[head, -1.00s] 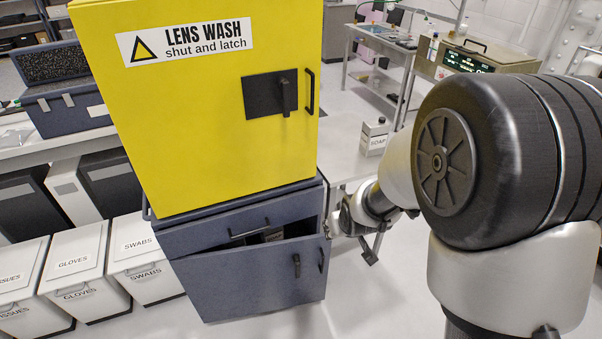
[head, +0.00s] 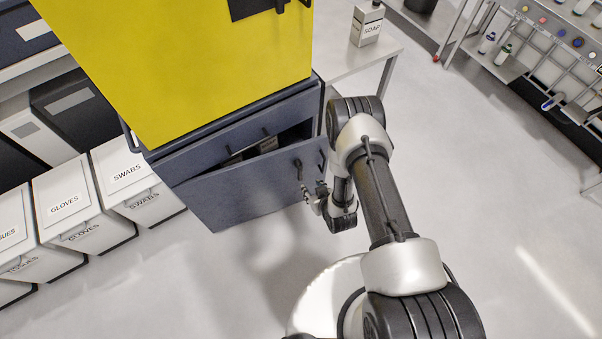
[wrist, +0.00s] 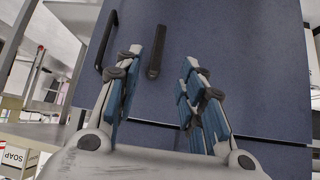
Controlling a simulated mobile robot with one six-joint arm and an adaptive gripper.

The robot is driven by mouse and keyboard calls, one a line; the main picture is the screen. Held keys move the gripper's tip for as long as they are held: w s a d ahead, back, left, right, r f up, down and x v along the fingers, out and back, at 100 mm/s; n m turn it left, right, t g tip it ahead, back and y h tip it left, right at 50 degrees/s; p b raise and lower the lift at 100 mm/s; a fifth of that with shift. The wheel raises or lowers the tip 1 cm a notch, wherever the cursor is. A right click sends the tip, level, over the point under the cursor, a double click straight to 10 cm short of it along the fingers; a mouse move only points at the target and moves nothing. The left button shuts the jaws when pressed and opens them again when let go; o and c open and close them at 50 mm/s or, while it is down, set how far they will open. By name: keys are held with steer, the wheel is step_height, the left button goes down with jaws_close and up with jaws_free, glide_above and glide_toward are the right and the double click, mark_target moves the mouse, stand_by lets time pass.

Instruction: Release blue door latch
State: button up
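The blue door (head: 245,186) of the low cabinet stands slightly out from its frame, with a dark gap along its top. The black latch lever (head: 299,170) points down near the door's right side, left of a black bar handle (head: 321,161). My gripper (head: 317,196) is in front of the door, just below and right of the latch in the head view. In the wrist view my gripper (wrist: 165,62) is open and empty, and the latch (wrist: 155,52) shows between the fingertips, seemingly beyond them. I cannot tell whether they touch. The handle (wrist: 105,40) is left of the left finger.
A yellow cabinet (head: 190,65) stands on top of the blue one. White bins (head: 130,180) stand to the left. A table with a soap container (head: 367,24) is behind on the right. The floor (head: 480,190) to the right is clear.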

mark_target(301, 177)
steer(key=b+x, duration=0.7)
steer(key=x, duration=1)
steer(key=shift+f, duration=0.1)
steer(key=shift+c, duration=0.6)
jaws_close()
